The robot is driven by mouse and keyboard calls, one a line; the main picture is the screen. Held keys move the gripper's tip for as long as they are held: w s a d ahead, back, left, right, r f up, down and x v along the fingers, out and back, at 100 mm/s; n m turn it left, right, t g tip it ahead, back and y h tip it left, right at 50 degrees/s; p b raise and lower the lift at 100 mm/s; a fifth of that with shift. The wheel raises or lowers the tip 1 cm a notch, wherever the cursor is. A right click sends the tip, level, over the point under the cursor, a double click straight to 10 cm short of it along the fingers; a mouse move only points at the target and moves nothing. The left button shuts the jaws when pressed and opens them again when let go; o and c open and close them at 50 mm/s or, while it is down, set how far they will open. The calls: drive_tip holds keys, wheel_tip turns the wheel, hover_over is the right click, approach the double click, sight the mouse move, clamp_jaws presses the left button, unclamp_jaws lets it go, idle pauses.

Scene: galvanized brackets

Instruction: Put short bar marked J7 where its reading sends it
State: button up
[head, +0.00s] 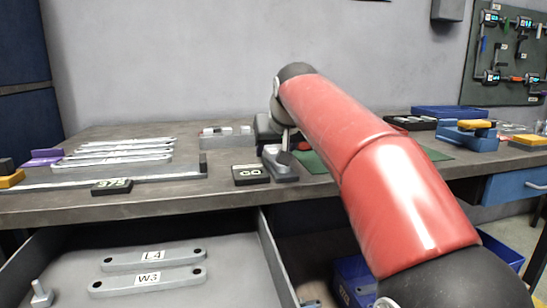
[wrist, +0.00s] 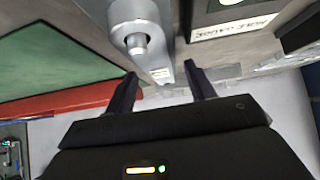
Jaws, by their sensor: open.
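I cannot make out a bar marked J7 in either view. In the wrist view, my gripper (wrist: 160,68) is open, its two dark fingers apart, with nothing clearly held. A grey metal fixture with a round upright pin (wrist: 137,44) reaches toward the space between the fingers. A plate labelled as a hole gauge (wrist: 235,24) is beside it. In the head view, the grey fixture (head: 281,165) stands on the bench by a dark display reading GO (head: 250,174). My arm hides most of my gripper there.
Two bars marked L4 (head: 153,256) and W3 (head: 148,281) lie in the open drawer (head: 215,288). Several long bars (head: 122,152) lie at the bench's left, behind a display reading 375 (head: 112,186).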

drive_tip(key=shift+w+f, duration=0.2)
drive_tip(key=shift+r, duration=0.1)
clamp_jaws()
